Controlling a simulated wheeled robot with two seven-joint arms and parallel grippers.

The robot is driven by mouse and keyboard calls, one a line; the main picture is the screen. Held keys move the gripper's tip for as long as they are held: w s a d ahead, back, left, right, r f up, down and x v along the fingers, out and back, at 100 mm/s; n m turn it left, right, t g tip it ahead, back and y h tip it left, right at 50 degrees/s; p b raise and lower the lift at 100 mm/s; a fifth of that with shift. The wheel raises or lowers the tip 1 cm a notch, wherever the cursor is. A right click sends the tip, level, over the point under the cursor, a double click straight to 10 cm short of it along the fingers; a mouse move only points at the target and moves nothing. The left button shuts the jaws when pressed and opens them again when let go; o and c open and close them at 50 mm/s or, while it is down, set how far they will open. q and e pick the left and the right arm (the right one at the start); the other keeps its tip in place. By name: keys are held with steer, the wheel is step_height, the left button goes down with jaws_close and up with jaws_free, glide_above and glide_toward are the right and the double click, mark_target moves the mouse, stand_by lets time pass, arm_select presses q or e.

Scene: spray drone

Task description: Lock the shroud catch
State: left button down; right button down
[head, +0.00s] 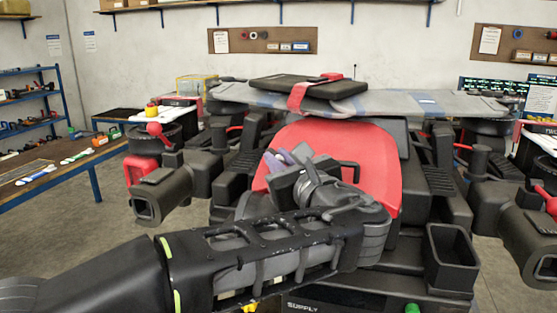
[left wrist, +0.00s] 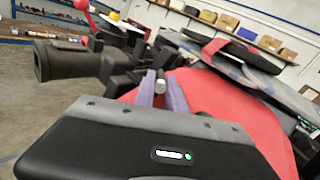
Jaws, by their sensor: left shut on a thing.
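The red shroud (head: 372,160) stands at the middle of the dark drone in the head view. It also fills the right of the left wrist view (left wrist: 222,98). My left gripper (head: 284,158) is in front of the shroud, its purple fingers pointing up and away. In the left wrist view the fingers (left wrist: 162,92) are closed on a small pale grey knob (left wrist: 160,85), which looks like the shroud catch. The knob's lower part and mount are hidden, so I cannot tell its position. My right gripper is not in view.
Dark nozzle-like arms (head: 158,197) of the drone stick out left and right. A grey folded cover (head: 395,104) with a black pad (head: 290,87) lies across the top. A tool bench (head: 60,175) stands at the left. Open floor lies between it and the drone.

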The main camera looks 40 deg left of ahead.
arm_select(q)
steer(key=c, duration=1.4)
jaws_free()
steer(key=shift+s+d, duration=0.1)
steer(key=shift+b+v, duration=0.65)
steer(key=shift+v, duration=0.3)
steer(key=b+v, duration=0.1)
steer(key=v, duration=0.4)
steer(key=shift+s+d, duration=0.1)
steer(key=shift+d, duration=0.2)
